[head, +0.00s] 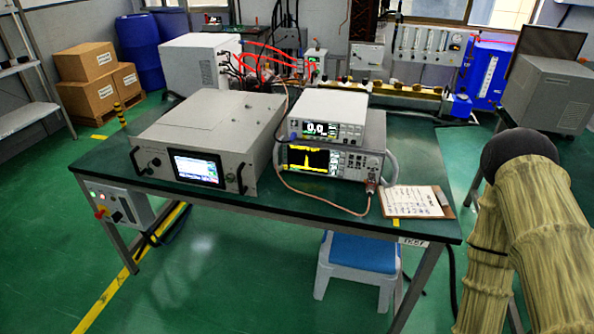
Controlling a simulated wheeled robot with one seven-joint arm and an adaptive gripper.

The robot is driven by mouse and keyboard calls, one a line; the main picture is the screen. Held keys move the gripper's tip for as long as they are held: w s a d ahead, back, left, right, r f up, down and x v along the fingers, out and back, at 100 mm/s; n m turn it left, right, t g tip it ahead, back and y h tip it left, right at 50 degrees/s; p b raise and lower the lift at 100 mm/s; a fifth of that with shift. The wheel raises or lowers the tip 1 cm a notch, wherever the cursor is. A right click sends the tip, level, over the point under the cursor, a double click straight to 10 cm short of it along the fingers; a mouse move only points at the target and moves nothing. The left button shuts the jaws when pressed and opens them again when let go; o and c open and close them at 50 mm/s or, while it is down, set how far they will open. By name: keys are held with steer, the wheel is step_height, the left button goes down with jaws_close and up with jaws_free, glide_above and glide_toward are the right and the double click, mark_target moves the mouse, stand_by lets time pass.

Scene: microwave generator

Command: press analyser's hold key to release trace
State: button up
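The analyser (338,163) stands on the green-topped table, with a yellow trace on its black screen (308,160). The trace has one tall peak. Its keys (360,165) are to the right of the screen and too small to read, so I cannot tell which is the hold key. A brown cable runs from the lower right of its front and droops over the table. A white meter (321,129) reading about 0.0 sits on top of the analyser. My gripper is not in view.
A large grey box with a lit screen (197,168) stands left of the analyser. A clipboard (412,201) lies at its right. The table's front edge (270,221) is mostly clear. A blue-topped stool (358,254) stands below the right part. A sleeved arm fills the right edge.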

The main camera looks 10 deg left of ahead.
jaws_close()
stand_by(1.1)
